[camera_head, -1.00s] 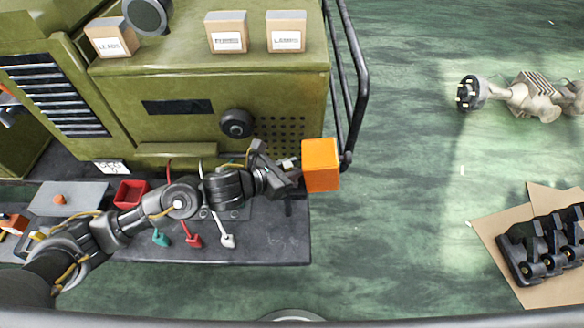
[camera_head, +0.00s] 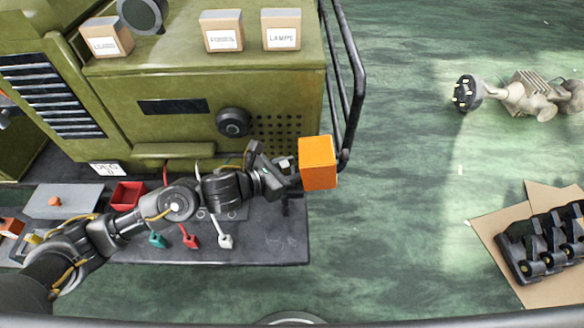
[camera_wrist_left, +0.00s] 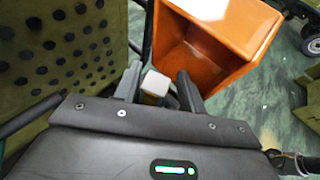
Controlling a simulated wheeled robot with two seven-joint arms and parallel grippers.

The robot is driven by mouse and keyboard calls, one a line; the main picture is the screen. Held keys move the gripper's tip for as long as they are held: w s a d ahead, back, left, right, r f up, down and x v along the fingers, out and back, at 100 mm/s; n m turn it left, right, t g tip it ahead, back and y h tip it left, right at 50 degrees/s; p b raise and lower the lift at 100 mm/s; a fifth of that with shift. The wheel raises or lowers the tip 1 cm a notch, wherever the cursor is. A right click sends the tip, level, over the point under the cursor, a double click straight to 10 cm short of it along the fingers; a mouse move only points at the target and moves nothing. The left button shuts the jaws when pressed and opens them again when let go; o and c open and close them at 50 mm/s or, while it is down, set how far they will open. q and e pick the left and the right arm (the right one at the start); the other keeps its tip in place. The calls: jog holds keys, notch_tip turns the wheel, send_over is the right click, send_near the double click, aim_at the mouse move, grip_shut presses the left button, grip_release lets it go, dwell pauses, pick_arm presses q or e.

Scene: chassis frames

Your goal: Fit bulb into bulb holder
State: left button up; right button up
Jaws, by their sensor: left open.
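My left gripper (camera_head: 286,178) is over the shelf's right end, just left of an orange box (camera_head: 317,164). In the left wrist view its two fingers (camera_wrist_left: 157,82) are apart. A small pale block (camera_wrist_left: 154,84) shows between them; I cannot tell whether it is close or lies beyond them. The orange box (camera_wrist_left: 205,50) is an open, hollow bin just ahead of the fingers. I cannot make out a bulb or bulb holder. A carton labelled LAMPS (camera_head: 281,30) stands on the green cabinet. My right gripper is in neither view.
The green cabinet (camera_head: 180,135) stands behind the dark shelf (camera_head: 265,245). A black rail (camera_head: 352,85) runs down its right side. A red tray (camera_head: 127,195) and several coloured leads (camera_head: 190,238) are on the shelf. Dark parts (camera_head: 548,243) lie on cardboard at right; floor between is clear.

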pick_arm(q)
jog(key=shift+a+f, duration=0.3)
jog(key=shift+f, duration=0.5)
jog(key=shift+r+p, duration=0.4)
jog(key=shift+p, duration=0.15)
jog(key=shift+w+r+p, duration=0.1)
jog(key=shift+r+p, duration=0.4)
jog(key=shift+p, duration=0.15)
jog(key=shift+s+a+f+b, duration=0.15)
jog(key=shift+s+a+b, duration=0.15)
jog(key=shift+a+b, duration=0.5)
jog(key=r+b+v, duration=0.1)
jog(key=b+v, duration=0.1)
jog(key=v, duration=0.8)
jog(key=shift+r, duration=0.15)
jog(key=shift+s+d, duration=0.1)
jog(key=shift+d, duration=0.05)
